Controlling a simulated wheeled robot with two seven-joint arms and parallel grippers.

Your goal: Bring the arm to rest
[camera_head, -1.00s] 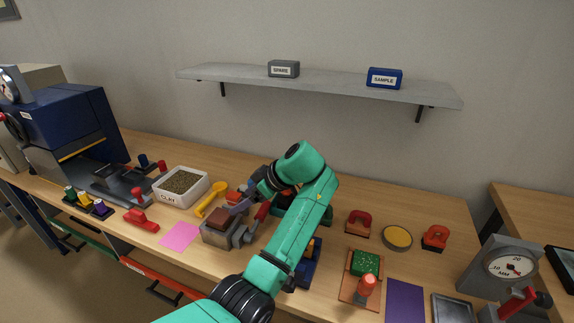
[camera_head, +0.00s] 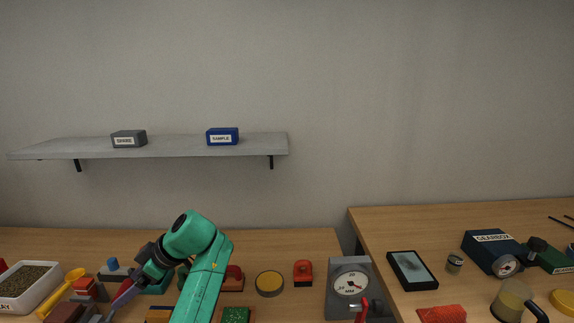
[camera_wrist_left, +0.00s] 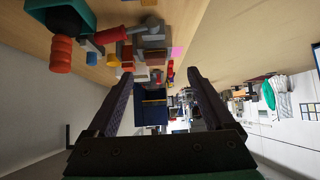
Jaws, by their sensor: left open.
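My left arm is green with black joints and rises from the bottom of the head view, bending over the bench. Its gripper (camera_head: 127,291) points down and left, above the bench near the yellow scoop (camera_head: 66,290); part of it is hidden by the wrist. In the left wrist view the two dark fingers (camera_wrist_left: 160,74) are spread apart with nothing between them. Bench items show beyond the fingers there, with a dark blue machine (camera_wrist_left: 151,107) seen far off. My right gripper is not in view.
A white tub of granules (camera_head: 26,285) stands at the left. A dial gauge (camera_head: 350,284) stands right of the arm. A wall shelf (camera_head: 180,147) holds a grey and a blue box. A second bench (camera_head: 440,221) at right holds a gearbox box (camera_head: 492,250) and a tablet (camera_head: 411,270).

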